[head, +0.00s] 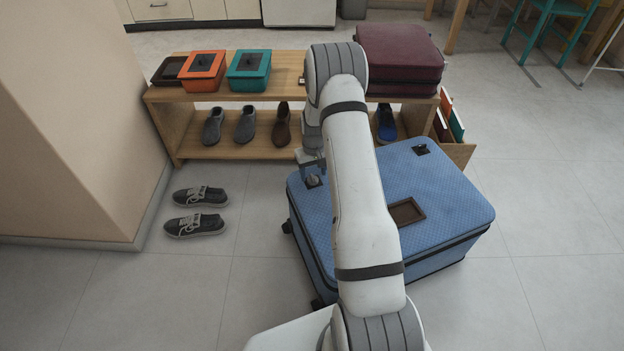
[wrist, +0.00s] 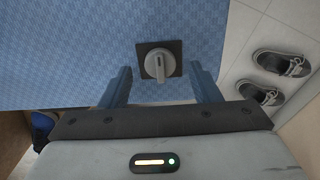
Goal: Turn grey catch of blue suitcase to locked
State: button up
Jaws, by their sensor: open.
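The blue suitcase (head: 440,195) lies flat on the floor in the head view, partly hidden behind my arm. Its blue top (wrist: 70,50) fills much of the wrist view. In the head view the catch (head: 313,181) is small, at the suitcase's left corner. My gripper (wrist: 160,82) is open, with one blue finger on each side of the catch and apart from it. In the head view, my gripper (head: 312,162) is above that corner, partly hidden by my arm.
A wooden bench (head: 230,152) stands behind with shoes, an orange box (head: 203,70), a teal box (head: 249,70) and a maroon suitcase (head: 400,57). Grey sneakers (head: 197,225) lie left of the blue suitcase. A second dark catch (head: 420,149) is at its far corner. Floor at right is clear.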

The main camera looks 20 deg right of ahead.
aim_at(313, 179)
jog(key=shift+f, duration=1.2)
